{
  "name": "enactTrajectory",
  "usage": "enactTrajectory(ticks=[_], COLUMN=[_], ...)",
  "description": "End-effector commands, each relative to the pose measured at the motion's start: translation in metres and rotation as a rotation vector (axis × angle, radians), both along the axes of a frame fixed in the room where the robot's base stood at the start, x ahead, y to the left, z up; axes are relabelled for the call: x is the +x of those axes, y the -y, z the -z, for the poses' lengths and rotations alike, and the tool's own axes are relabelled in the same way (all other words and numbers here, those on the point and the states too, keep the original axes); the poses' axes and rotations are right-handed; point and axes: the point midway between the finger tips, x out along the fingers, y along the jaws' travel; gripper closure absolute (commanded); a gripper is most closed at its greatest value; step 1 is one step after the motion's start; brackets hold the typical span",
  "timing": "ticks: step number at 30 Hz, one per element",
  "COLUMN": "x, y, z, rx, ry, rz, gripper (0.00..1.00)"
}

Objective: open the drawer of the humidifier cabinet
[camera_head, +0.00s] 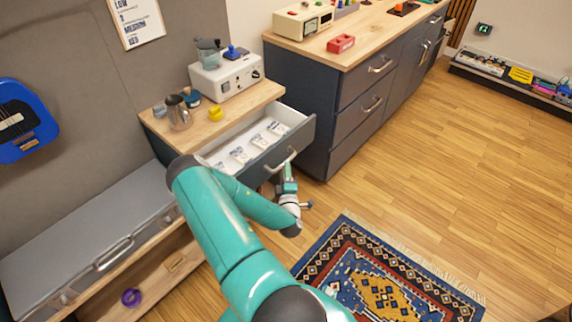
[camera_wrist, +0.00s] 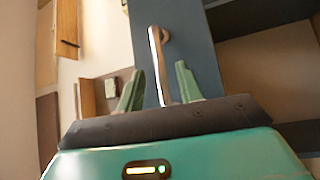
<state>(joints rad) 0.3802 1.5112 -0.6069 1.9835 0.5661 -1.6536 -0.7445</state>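The humidifier cabinet (camera_head: 258,93) is the small wood-topped cabinet left of centre in the head view. Its drawer (camera_head: 303,138) stands pulled out, and several small white packets show inside. The curved metal handle (camera_head: 279,161) is on the dark drawer front. My gripper (camera_head: 289,178) is at this handle. In the wrist view the handle (camera_wrist: 158,60) stands between the two green fingers of my gripper (camera_wrist: 160,88). The fingers are apart, with a narrow gap seen on each side of the handle. Contact with the handle cannot be made out.
On the cabinet top stand a white humidifier (camera_head: 226,75), a metal jug (camera_head: 179,112) and a yellow item (camera_head: 216,113). A larger dark cabinet (camera_head: 345,105) stands close on the right. A low grey bench (camera_head: 90,240) is at left. A patterned rug (camera_head: 380,280) lies on open wood floor.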

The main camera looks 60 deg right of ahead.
Motion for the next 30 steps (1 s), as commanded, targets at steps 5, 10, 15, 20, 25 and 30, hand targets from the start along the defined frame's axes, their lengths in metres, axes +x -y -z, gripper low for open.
enactTrajectory(ticks=[5,10,15,20,25,30], x=[-0.022,-0.038,-0.046,-0.047,-0.047,-0.047], y=[-0.035,-0.062,-0.075,-0.077,-0.077,-0.077], z=[0.006,0.01,0.012,0.012,0.012,0.012], rx=[0.001,0.001,0.0,-0.001,-0.001,-0.001], ry=[-0.004,-0.002,0.0,0.0,0.0,0.0], rz=[0.0,-0.001,-0.001,-0.001,-0.001,-0.001], gripper=[0.64,0.64,0.64,0.64,0.64,0.64])
